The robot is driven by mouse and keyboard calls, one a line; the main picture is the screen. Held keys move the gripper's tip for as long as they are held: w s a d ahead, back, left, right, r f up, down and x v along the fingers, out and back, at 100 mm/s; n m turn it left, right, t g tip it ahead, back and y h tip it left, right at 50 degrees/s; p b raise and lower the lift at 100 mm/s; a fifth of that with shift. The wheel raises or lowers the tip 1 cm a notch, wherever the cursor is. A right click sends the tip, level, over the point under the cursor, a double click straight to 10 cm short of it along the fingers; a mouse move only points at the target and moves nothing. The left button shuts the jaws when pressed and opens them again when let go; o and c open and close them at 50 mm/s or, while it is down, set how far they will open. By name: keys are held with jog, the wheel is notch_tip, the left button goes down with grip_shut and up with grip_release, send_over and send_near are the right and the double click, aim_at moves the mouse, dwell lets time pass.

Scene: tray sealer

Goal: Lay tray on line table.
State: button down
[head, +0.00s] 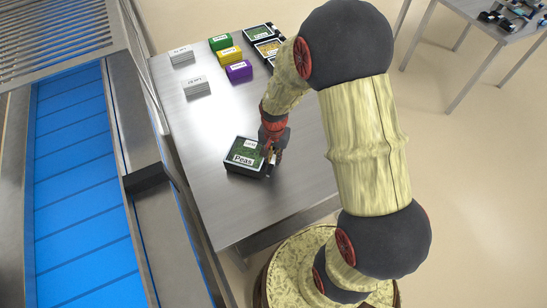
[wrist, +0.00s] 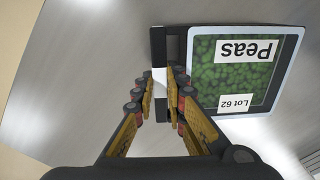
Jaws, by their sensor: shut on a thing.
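A black tray of green peas (head: 243,162), labelled "Peas", is at the near part of the steel table (head: 215,205). In the wrist view the tray (wrist: 285,72) shows its pale rim, a clear top and a "Lot 62" label. My gripper (head: 272,156) is at the tray's right side in the head view. In the wrist view its fingers (wrist: 165,88) are shut on a dark and white tab at the tray's edge. The tray looks level and low over the table; I cannot tell whether its underside touches the surface. My gripper hides part of the tray's right edge.
A blue conveyor (head: 75,180) with a steel rail runs along the left. Green, yellow and purple boxes (head: 228,55), white label stacks (head: 196,87) and dark trays (head: 262,40) stand at the table's far end. The table is clear around the peas tray.

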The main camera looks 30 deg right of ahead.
dwell(0.3)
jog(key=c, duration=1.7)
grip_release()
jog(key=shift+c, duration=0.2)
jog(key=c, duration=0.3)
jog(key=shift+r+p, duration=2.8)
jog(key=shift+r, duration=0.75)
